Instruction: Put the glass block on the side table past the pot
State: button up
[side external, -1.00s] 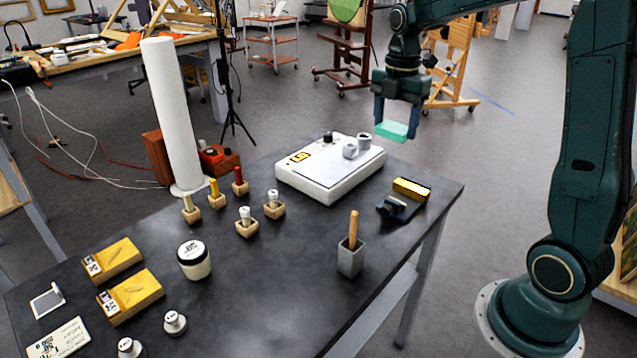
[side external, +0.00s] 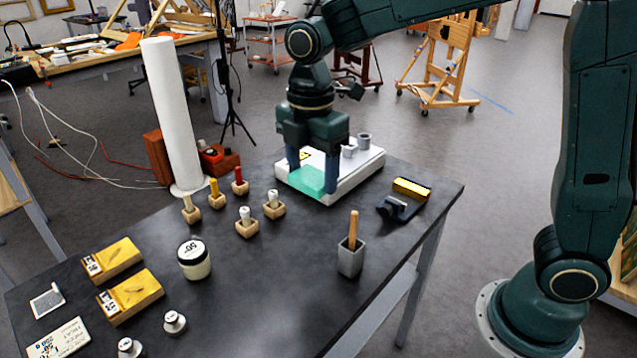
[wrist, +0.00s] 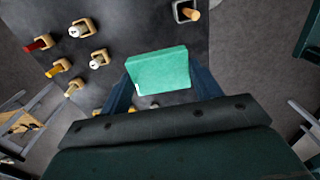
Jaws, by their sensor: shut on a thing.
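The glass block (side external: 311,181) is a flat, translucent green piece. In the wrist view the block (wrist: 158,70) sits between the fingers of my gripper (wrist: 163,80). A grey square pot (side external: 350,262) with a wooden handle in it stands near the table's right edge; it also shows at the top of the wrist view (wrist: 181,17). A lidded white jar (side external: 195,262) stands left of it. I cannot tell which table is the side table.
The dark table (side external: 270,300) carries several small tools in wooden holders (side external: 246,225), yellow boxes (side external: 130,295) and metal weights (side external: 175,322). A tall white cylinder (side external: 172,115) stands at its back edge. The white box (side external: 345,185) is beneath my gripper. The table's front middle is clear.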

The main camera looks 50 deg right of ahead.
jog(key=s+a, duration=0.4)
jog(key=a, duration=0.5)
jog(key=shift+a, duration=0.4)
jog(key=shift+s+f, duration=0.1)
jog(key=shift+f, duration=0.1)
send_over(295, 309)
notch_tip(295, 309, down, 16)
jog(key=shift+r, duration=0.2)
jog(key=shift+f, duration=0.1)
jog(key=shift+f, duration=2)
jog(key=shift+f, duration=0.1)
jog(key=o, duration=1.1)
jog(key=shift+c, duration=0.2)
